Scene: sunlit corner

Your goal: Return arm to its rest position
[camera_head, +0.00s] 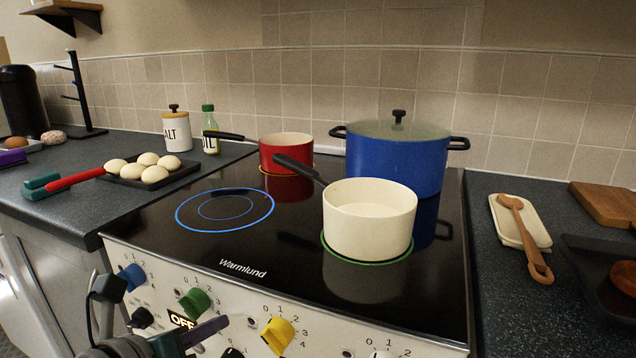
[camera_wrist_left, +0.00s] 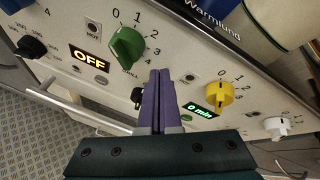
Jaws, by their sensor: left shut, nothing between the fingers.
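My left gripper (camera_head: 218,325) is low in the head view, in front of the stove's knob panel. Its purple fingers are closed together and empty. In the left wrist view the closed fingers (camera_wrist_left: 159,78) point at the panel, between the green knob (camera_wrist_left: 127,46) and the yellow knob (camera_wrist_left: 219,95). Whether the fingertips touch the panel I cannot tell. My arm (camera_head: 115,345) enters from the bottom left. My right gripper is in neither view.
On the black cooktop (camera_head: 130,225) stand a cream saucepan (camera_head: 370,225), a red pan (camera_head: 283,152) and a blue pot (camera_head: 395,165). Knobs stick out from the panel, including a blue one (camera_head: 132,277). The floor (camera_wrist_left: 45,125) to the left is clear.

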